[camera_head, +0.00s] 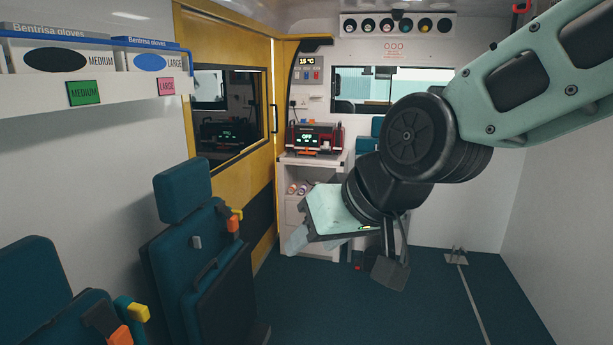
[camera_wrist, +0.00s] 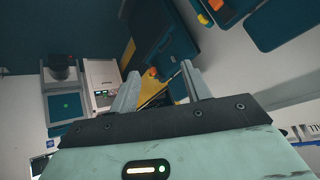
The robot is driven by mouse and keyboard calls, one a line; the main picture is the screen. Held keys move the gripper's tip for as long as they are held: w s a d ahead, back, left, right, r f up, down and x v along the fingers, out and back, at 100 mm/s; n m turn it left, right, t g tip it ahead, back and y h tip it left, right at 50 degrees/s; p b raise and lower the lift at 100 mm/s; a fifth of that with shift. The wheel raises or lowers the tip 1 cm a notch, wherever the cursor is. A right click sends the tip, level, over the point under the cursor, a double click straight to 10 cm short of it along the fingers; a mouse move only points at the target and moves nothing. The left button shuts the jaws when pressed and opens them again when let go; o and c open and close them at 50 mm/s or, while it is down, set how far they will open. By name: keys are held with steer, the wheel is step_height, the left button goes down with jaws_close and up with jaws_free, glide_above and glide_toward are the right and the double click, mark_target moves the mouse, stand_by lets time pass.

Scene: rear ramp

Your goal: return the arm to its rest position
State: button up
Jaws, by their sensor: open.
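My arm enters from the right side of the head view, pale green with black joints, and bends down at the middle. My gripper shows in the wrist view (camera_wrist: 160,70) with its two grey fingers apart and nothing between them. In the head view the pale green gripper body hangs in the air in front of the white cabinet, tilted and pointing left. Its fingers are partly hidden there by its own body.
Dark teal folding seats (camera_head: 205,260) with orange and yellow buckles stand along the left wall. A yellow door (camera_head: 230,100) is behind them. The teal floor (camera_head: 320,310) is clear in the middle.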

steer(key=s+d+f+n+g+h, duration=0.1)
steer(key=s+d+f+g+h, duration=0.1)
steer(key=s+d+f, duration=0.3)
steer(key=s+d+f+n+g+h, duration=0.1)
steer(key=s+d+f+g+h, duration=0.2)
steer(key=s, duration=0.9)
steer(key=d+f, duration=0.3)
steer(key=d, duration=0.1)
steer(key=shift+d+f+n+g, duration=0.25)
steer(key=shift+d+n+g, duration=0.05)
steer(key=shift+d, duration=0.05)
